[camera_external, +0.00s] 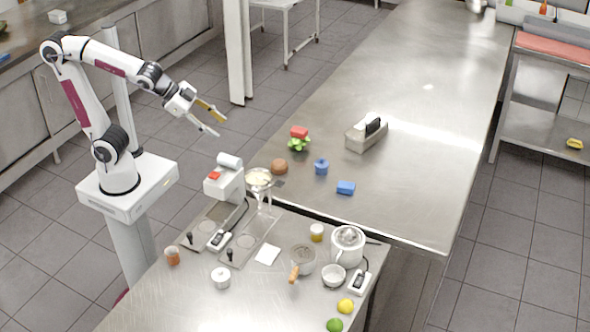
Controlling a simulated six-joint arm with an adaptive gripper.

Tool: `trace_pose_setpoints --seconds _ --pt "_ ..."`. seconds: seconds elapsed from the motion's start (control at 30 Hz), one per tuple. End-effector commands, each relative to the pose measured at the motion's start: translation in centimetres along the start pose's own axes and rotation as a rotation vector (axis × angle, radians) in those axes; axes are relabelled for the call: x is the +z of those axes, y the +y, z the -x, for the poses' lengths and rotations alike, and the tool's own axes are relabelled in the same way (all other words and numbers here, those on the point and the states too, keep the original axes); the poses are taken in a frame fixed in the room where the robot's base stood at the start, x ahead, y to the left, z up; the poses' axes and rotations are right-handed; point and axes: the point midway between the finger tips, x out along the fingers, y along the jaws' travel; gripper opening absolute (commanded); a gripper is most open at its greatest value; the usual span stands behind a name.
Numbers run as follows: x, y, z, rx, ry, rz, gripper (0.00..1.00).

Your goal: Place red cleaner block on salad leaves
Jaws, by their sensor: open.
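The red cleaner block (299,131) rests on top of the green salad leaves (298,145), near the left edge of the long steel table. It looks roughly level, and the leaves show below it. My gripper (216,118) is open and empty. It is in the air to the left of the block and leaves, clear of both, with its fingers spread apart. Nothing is between the fingers.
On the long steel table (420,100) are a brown round item (280,167), a blue pot-like item (321,167), a blue block (346,187) and a grey holder (362,138). The front table (190,305) carries several kitchen items.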

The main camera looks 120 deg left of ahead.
Motion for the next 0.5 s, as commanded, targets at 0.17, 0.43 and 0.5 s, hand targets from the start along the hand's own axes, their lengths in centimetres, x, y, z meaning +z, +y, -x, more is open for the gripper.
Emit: trace_pose_setpoints --seconds 0.17,0.43,0.5 --pt "3.8 4.0 3.5 0.088 -0.073 -0.008 0.44" --pt "10.2 9.1 8.4 0.241 -0.195 -0.043 0.44" --pt "11.5 10.0 9.4 0.273 -0.219 -0.053 0.44"
